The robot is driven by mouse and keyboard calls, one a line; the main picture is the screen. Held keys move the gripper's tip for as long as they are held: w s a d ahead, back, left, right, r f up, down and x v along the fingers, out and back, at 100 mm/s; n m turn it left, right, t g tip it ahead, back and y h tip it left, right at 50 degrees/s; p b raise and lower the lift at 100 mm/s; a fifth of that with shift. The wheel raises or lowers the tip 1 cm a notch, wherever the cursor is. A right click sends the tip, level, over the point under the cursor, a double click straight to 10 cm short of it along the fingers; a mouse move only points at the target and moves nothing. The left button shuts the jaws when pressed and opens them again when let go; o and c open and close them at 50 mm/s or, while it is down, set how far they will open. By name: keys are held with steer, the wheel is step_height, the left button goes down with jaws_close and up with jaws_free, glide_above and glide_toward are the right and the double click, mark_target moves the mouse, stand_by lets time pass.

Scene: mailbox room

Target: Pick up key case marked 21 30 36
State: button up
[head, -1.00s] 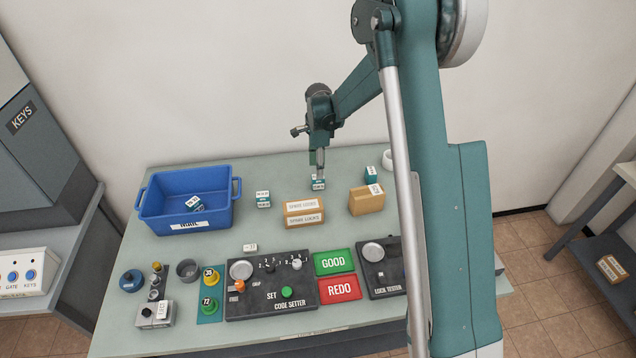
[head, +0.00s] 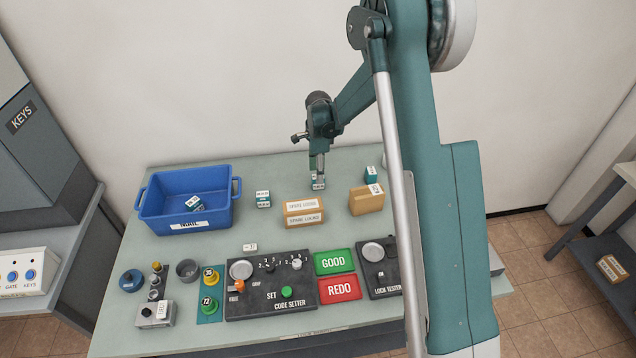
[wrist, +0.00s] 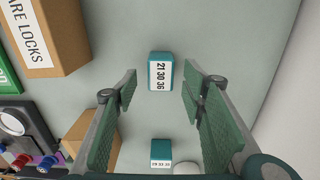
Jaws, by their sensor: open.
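The key case (wrist: 161,72) marked 21 30 36 is a small teal block with a white label, lying on the table in the wrist view. My gripper (wrist: 160,92) is open, with one finger on each side of the view and the case in line with the gap between the fingertips. The jaws are not closed on it. In the head view my gripper (head: 318,174) points down right at the case (head: 318,183), which is partly hidden by the fingers.
Cardboard boxes (head: 304,220) and (head: 366,203) stand close by in front. Another teal case (head: 371,174) is to the right, one (head: 263,199) to the left. A blue mail bin (head: 165,216) with cases inside is far left. The code setter (head: 255,305) lies in front.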

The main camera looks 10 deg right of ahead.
steer(key=shift+f, duration=2.5)
steer(key=shift+c, duration=0.3)
steer(key=c, duration=0.9)
